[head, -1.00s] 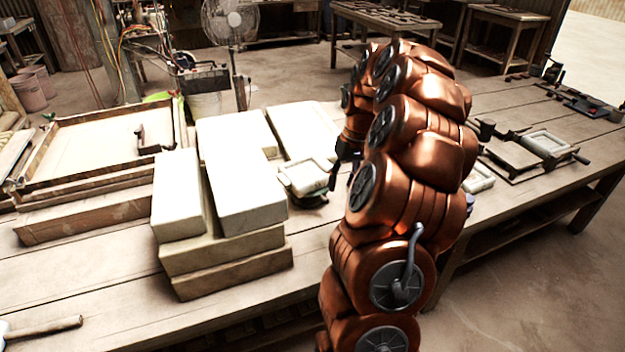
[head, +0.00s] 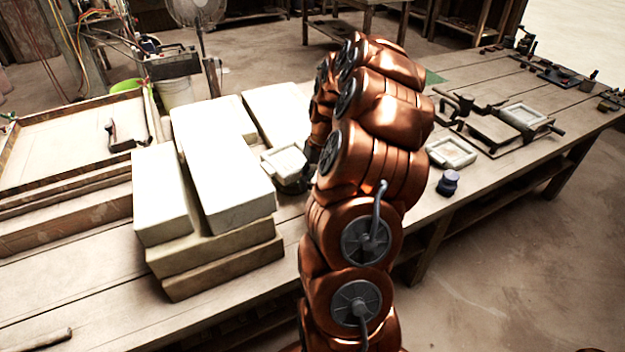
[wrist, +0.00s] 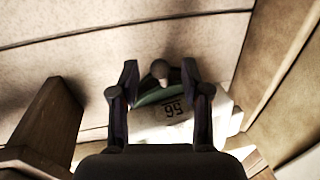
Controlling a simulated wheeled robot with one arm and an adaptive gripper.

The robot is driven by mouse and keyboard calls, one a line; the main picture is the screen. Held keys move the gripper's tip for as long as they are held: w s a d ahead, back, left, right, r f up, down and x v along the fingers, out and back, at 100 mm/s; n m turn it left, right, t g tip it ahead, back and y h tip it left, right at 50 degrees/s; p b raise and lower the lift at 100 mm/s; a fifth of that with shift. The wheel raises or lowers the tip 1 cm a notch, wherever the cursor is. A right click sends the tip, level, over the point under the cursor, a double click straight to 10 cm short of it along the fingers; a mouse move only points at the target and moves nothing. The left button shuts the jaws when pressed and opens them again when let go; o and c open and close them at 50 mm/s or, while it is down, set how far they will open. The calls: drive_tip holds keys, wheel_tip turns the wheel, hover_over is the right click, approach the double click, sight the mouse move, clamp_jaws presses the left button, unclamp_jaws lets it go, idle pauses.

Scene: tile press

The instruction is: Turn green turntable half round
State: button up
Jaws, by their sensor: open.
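The green turntable (wrist: 152,97) shows in the wrist view as a green curved edge between my fingers, partly covered by a white block (wrist: 172,112) with dark digits on it. A dark rounded knob (wrist: 160,70) stands at the turntable's far edge. My gripper (wrist: 159,73) is open, with one finger on each side of the knob; I cannot tell whether either touches it. In the head view, the white square mould (head: 284,160) sits on the turntable beside the pale slabs. My arm hides most of the gripper and part of the turntable there.
Stacked pale slabs (head: 225,175) stand close left of the turntable. A wooden block (wrist: 45,128) is left of my gripper.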

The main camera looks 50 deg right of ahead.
drive_tip(key=shift+f, duration=0.15)
clamp_jaws()
idle(0.4)
